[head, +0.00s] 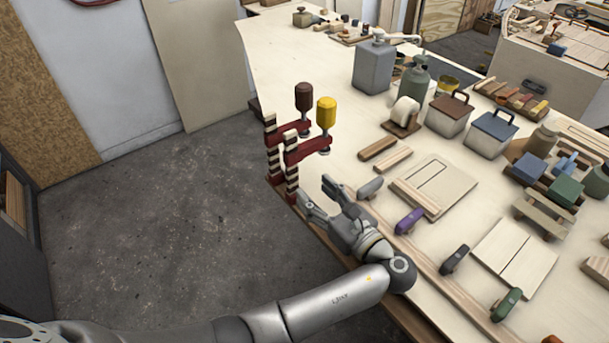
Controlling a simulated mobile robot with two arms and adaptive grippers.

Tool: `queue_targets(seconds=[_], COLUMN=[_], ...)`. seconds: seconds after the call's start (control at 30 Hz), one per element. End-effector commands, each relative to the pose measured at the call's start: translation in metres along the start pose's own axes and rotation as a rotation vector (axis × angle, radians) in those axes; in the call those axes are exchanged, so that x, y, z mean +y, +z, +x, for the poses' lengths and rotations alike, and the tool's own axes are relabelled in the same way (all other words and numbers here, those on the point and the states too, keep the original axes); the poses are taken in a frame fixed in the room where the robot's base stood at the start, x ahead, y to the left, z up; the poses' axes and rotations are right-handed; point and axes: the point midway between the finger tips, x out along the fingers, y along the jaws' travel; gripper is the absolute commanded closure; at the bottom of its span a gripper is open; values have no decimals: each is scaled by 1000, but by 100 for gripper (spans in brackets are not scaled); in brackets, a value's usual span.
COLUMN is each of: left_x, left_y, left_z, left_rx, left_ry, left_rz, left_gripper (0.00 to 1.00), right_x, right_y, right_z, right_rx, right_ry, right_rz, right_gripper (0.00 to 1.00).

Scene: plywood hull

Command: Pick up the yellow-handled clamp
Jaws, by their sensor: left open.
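The yellow-handled clamp (308,147) has a yellow grip on top, a dark red arm and a dark-and-light striped upright bar. It stands upright at the left edge of the workbench (356,123) in the head view. A similar clamp with a brown handle (304,97) stands just behind it, partly overlapped by it. My left gripper (315,191) is open and empty, below and slightly right of the yellow-handled clamp in the picture. Its fingers point toward the clamp's lower end. I cannot tell whether a finger touches it. My right gripper is not in view.
A grey spokeshave-like tool (370,188) and a purple-handled tool (408,221) lie close right of my left gripper. Wood strips (379,148), a grey can (373,67) and lidded boxes (448,114) stand farther right. Open concrete floor (190,210) lies left of the bench.

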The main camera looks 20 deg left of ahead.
Motion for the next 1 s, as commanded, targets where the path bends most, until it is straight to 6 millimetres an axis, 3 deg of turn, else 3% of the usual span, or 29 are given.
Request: queue_targets(seconds=[0.2,0.37,0.7,0.93,1.0], left_x=[0,0,0,-1,-1], left_y=[2,1,0,-2,-2], left_z=[36,47,91,93,93], left_rx=[-3,-2,-2,1,0], left_ry=[2,1,1,-1,-1], left_rz=[0,0,0,-1,-1], left_gripper=[48,48,48,48,57], right_x=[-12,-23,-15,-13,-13], right_y=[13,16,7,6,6], right_z=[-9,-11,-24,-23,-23], right_rx=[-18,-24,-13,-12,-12], right_ry=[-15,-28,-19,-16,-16], right_rz=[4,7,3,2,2], right_gripper=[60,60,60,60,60])
